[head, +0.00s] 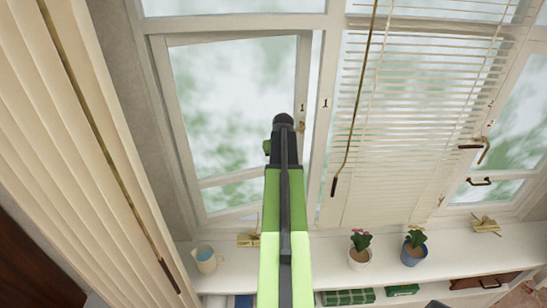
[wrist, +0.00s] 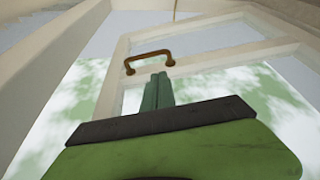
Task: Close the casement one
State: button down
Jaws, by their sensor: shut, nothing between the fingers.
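The casement one (head: 301,80) is the white-framed window sash at left in the head view, marked with a small "1". It stands ajar, with a gap between its right edge and the fixed frame (head: 325,80). In the wrist view its white sash (wrist: 215,63) slants across the picture and carries a brown handle (wrist: 150,55). My gripper (head: 283,122) is in front of the sash, near its right edge. In the wrist view the green fingers (wrist: 157,82) are shut and empty, just below the handle. I cannot tell whether they touch it.
A blind (head: 415,110) hangs to the right and a pleated curtain (head: 75,140) to the left. Another window (head: 515,130) is at far right.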

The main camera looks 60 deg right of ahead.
jog(key=b+x, duration=0.9)
jog(key=x, duration=0.1)
jog(key=shift+b, duration=0.35)
jog(key=shift+d, duration=0.1)
jog(key=shift+s, duration=0.1)
